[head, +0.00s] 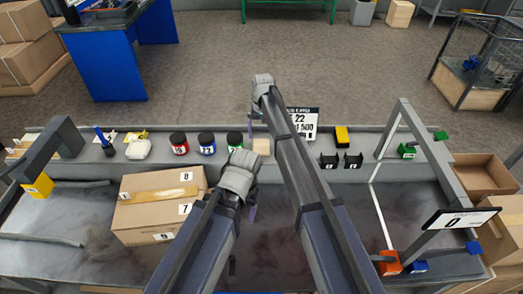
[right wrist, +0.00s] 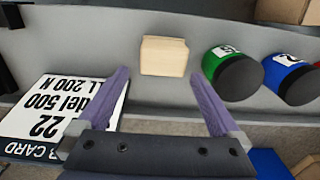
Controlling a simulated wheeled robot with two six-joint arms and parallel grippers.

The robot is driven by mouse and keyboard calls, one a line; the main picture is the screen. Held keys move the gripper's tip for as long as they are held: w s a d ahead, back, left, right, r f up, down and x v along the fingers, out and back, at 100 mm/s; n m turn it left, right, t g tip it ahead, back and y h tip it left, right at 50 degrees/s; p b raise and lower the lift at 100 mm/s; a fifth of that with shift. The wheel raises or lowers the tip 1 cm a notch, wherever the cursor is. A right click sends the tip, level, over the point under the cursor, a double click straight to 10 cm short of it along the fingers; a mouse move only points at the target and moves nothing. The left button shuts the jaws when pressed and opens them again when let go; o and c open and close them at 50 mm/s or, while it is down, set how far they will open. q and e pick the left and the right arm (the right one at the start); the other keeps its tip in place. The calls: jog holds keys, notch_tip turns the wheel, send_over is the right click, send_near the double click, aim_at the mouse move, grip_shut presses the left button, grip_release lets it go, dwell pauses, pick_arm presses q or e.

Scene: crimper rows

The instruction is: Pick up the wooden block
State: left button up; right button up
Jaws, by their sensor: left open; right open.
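The wooden block (head: 261,147) is a small pale tan cube on the grey shelf behind the workbench, to the right of the jars. In the right wrist view the wooden block (right wrist: 164,56) lies just beyond the fingertips, roughly centred between them and apart from both. My right gripper (right wrist: 165,95) is open and empty, with its two purple fingers spread. In the head view my right gripper (head: 256,112) is above and beyond the shelf, its fingers mostly hidden by its arm. My left gripper (head: 247,195) is open, nearer than the block, over the bench.
Green (head: 235,141), blue (head: 207,143) and red (head: 179,143) lidded jars stand left of the block. A white card (head: 303,122) stands right of it. Black bins (head: 340,160) and a yellow item (head: 341,135) are farther right. A cardboard box (head: 150,215) occupies the bench's left.

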aim_at(261, 142)
jog(key=f+b, duration=0.2)
jog(key=s+f+b, duration=0.1)
jog(key=f+b, duration=0.2)
jog(key=shift+a+f, duration=0.1)
jog(key=shift+a, duration=0.1)
jog(key=c, duration=1.3)
jog(key=shift+r, duration=0.25)
notch_tip(261, 142, up, 10)
jog(key=p, duration=1)
jog(key=shift+f, duration=0.1)
